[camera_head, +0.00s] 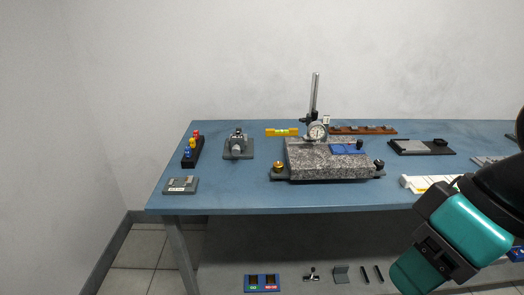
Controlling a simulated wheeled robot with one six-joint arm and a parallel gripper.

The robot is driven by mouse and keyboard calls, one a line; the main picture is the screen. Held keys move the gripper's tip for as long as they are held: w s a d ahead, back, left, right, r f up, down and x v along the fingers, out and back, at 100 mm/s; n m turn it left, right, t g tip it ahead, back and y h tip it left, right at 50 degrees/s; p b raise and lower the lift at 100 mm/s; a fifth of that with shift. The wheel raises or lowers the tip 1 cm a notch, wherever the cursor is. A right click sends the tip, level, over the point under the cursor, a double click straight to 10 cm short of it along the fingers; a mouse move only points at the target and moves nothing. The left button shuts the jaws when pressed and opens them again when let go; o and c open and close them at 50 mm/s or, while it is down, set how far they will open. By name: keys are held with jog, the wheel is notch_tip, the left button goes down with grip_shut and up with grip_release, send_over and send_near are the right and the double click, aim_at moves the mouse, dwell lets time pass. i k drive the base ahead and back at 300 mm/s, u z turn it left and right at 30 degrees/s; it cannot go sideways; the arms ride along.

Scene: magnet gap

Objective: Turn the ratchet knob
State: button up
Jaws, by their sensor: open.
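A small device with a grey cylindrical part (236,149) stands on a dark base plate at the left of the blue bench; it is too small to tell whether this is the ratchet knob. A brass knob (278,165) and a black knob (379,163) sit at the left and right ends of the granite block's base. Which of these is the ratchet knob I cannot tell. My teal and black arm reaches in at the lower right, in front of the bench's right part. My gripper is not visible; nothing visible touches any knob.
A granite block (315,163) carries a dial gauge (317,131) by a tall post (315,95). A yellow level (282,132), a brown rack (362,129) and a dark tray (421,146) lie behind. Small items lie below the bench.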

aim_at(236, 151)
jog(key=z, duration=0.1)
jog(key=i, duration=0.55)
jog(key=u, duration=2)
